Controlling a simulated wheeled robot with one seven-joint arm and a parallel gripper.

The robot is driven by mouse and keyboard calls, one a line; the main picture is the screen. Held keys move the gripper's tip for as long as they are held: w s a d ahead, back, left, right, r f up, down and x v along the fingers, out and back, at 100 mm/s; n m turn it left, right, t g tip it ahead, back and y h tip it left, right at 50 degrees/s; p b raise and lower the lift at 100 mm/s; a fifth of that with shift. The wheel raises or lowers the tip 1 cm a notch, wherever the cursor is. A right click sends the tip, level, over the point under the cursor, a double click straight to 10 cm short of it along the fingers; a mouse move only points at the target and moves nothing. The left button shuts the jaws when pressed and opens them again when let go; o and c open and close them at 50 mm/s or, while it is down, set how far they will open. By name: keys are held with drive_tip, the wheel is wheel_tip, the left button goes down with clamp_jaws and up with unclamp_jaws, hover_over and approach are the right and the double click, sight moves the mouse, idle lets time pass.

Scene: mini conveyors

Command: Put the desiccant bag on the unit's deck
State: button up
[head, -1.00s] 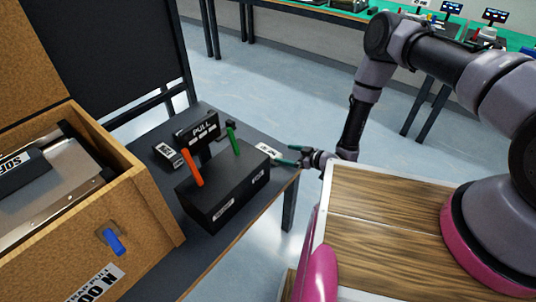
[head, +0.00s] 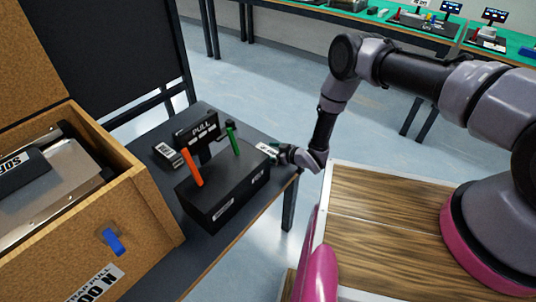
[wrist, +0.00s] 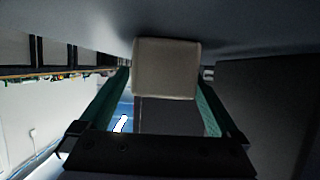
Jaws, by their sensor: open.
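A small white labelled packet, which looks like the desiccant bag (head: 264,149), lies near the right edge of the dark table, behind the black box. It appears as a pale block (wrist: 165,65) in the wrist view, between my green fingers. My gripper (head: 275,150) is open, low over the table edge, with a finger on each side of the packet. Whether the fingers touch it cannot be told. A metal unit (head: 75,182) with a flat grey top and a dark labelled block sits inside the open wooden crate (head: 150,215) at left.
A black box (head: 225,195) with an orange lever, a green lever and a PULL sign stands between the packet and the crate. Another labelled piece (head: 168,155) lies behind it. The crate has raised walls and an upright lid.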

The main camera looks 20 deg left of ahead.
drive_tip(key=c, duration=1.5)
drive_tip(key=shift+r, duration=0.15)
clamp_jaws()
